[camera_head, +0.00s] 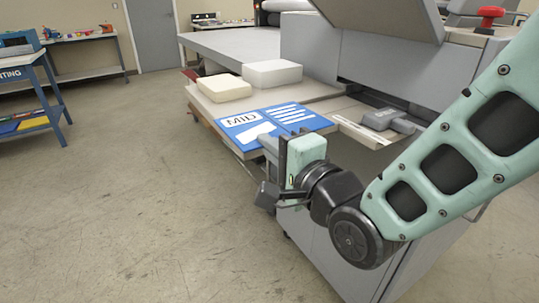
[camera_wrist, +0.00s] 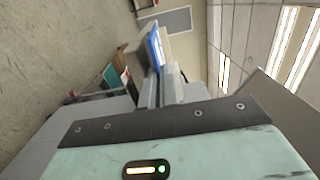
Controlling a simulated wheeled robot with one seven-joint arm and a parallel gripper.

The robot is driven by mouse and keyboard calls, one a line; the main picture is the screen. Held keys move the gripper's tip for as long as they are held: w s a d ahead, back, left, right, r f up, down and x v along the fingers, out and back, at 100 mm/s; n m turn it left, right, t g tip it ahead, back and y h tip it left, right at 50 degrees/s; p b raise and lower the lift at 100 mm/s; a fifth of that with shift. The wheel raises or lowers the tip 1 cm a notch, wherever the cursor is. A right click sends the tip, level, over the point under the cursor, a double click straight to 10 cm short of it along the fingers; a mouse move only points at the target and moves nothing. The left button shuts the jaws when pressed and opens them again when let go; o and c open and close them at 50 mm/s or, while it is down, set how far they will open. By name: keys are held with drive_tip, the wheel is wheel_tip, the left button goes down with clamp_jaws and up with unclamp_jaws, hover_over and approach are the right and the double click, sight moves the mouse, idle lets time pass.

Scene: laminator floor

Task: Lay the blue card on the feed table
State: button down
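The blue card (camera_head: 270,123), marked MID with white lines and a white shape, lies flat at the near end of the feed table (camera_head: 318,94). I cannot tell whether all of its underside rests on the table. My gripper (camera_head: 276,150) is at the card's near edge, level with the table's front. In the wrist view the card (camera_wrist: 155,50) shows nearly edge-on, running in between my two grey fingertips (camera_wrist: 160,80). The fingers are close together and appear shut on the card's edge. The fingers hide the gripped edge.
A cream block (camera_head: 224,88) and a white block (camera_head: 272,73) stand on the table behind the card. A grey clamp-like part (camera_head: 388,120) sits to the right, beside the grey machine (camera_head: 350,70). A blue shelf cart (camera_head: 35,95) stands at far left. The floor on the left is clear.

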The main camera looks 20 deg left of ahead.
drive_tip(key=shift+f, duration=0.9)
drive_tip(key=shift+f, duration=0.1)
drive_tip(key=shift+f, duration=0.15)
drive_tip(key=c, duration=1.7)
unclamp_jaws()
